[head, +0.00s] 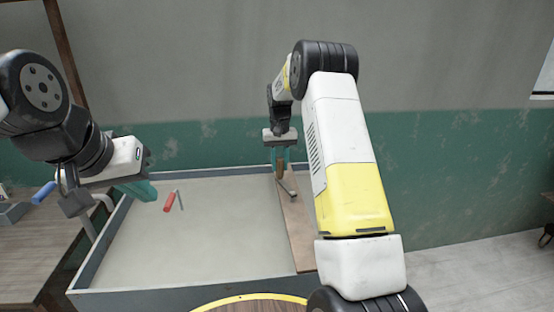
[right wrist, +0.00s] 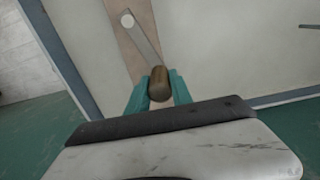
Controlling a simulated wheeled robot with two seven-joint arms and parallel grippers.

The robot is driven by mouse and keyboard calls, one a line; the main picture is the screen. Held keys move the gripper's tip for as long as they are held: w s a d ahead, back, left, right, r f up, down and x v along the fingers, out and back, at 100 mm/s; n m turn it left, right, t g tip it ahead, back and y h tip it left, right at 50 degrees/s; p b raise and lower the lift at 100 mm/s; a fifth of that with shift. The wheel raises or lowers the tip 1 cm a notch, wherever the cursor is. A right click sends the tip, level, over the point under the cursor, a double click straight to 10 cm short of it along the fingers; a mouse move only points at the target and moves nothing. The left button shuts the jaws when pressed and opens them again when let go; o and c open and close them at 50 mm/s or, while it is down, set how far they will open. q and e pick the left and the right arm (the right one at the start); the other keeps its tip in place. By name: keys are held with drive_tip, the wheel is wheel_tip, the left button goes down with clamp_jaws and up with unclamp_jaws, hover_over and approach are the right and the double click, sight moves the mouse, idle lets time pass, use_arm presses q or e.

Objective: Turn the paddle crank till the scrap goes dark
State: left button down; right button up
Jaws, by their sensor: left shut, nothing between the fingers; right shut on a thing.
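The crank has a grey metal arm (right wrist: 143,42) with a round pivot (right wrist: 127,20) on a wooden board (head: 297,228) that lies along the right part of a wide bin. My right gripper (head: 279,160) is shut on the crank's brown upright handle (right wrist: 159,84), with teal fingers on both sides of it. My left gripper (head: 142,190) is shut and empty, over the bin's left side. The bin's pale grey surface (head: 215,235) looks even and light; I cannot tell whether it is the scrap. No paddle shows.
The bin has a dark grey rim (head: 95,250). A small red-handled item (head: 169,201) shows near my left gripper. A wooden table (head: 35,255) stands at the left, with a blue-handled item (head: 44,192) by its far side. A round yellow-edged wooden top (head: 255,304) is in front.

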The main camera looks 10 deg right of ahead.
drive_tip(key=shift+a, duration=0.35)
drive_tip(key=shift+s+a, duration=0.2)
drive_tip(key=shift+a, duration=0.1)
drive_tip(key=shift+s+a, duration=0.45)
drive_tip(key=shift+a, duration=0.25)
drive_tip(key=shift+s+a, duration=0.45)
drive_tip(key=shift+a, duration=0.2)
drive_tip(key=shift+s+a, duration=0.65)
drive_tip(key=shift+s, duration=0.25)
drive_tip(key=shift+s+a, duration=0.5)
drive_tip(key=shift+s, duration=0.25)
